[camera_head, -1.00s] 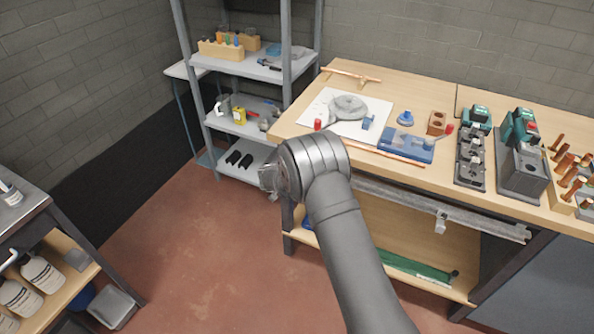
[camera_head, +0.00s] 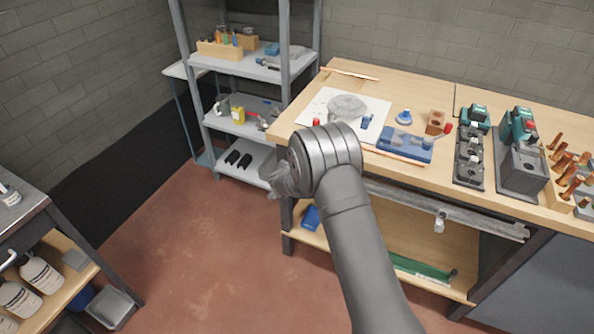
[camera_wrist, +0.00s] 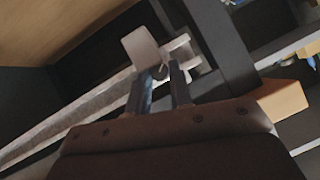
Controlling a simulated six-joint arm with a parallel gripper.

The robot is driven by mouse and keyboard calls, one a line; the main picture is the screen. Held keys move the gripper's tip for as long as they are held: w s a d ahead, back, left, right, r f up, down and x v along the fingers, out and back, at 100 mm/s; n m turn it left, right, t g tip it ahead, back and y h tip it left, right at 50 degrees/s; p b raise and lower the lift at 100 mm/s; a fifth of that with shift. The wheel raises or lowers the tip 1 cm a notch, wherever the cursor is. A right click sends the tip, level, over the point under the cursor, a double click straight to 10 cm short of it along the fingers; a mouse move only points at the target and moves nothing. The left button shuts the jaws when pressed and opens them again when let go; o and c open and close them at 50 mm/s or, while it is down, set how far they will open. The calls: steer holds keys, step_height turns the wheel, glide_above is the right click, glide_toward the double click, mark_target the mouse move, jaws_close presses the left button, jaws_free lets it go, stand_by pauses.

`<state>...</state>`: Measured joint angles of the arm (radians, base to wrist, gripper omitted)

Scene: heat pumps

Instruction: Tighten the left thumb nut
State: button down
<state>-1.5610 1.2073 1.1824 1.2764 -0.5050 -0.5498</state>
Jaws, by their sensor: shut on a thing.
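In the wrist view my gripper (camera_wrist: 163,76) has its two dark fingers close together at a pale metal rail (camera_wrist: 70,125) under the wooden bench top. A light grey, flat-faced piece (camera_wrist: 142,48) rises at the fingertips, and I take it for the left thumb nut. The fingers are shut on it, though the exact contact is dim and partly hidden. In the head view the rail (camera_head: 480,218) runs along the bench front, with another small pale fitting (camera_head: 440,223) on it. My own arm covers the rail's left part and the gripped nut there.
The bench top (camera_head: 300,122) carries a white sheet, a blue vise-like block (camera_head: 405,146), chargers and copper fittings. A metal shelf rack (camera_head: 284,80) stands left of the bench. A lower bench shelf holds a green item (camera_head: 420,268). The red floor between the benches is clear.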

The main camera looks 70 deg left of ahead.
steer(key=shift+w+a+r, duration=0.15)
steer(key=shift+a+r, duration=0.05)
steer(key=shift+r, duration=0.1)
steer(key=shift+m+g+y, duration=0.3)
steer(key=shift+m+y, duration=0.1)
steer(key=shift+y, duration=0.1)
steer(key=shift+w+d, duration=0.1)
steer(key=shift+f+m+g+y, duration=0.1)
steer(key=shift+m+g+y, duration=0.2)
steer(key=shift+m+y, duration=0.1)
steer(key=shift+w+d+f+m+y, duration=0.1)
steer(key=shift+m+y, duration=0.3)
steer(key=shift+m, duration=0.1)
steer(key=shift+g, duration=0.3)
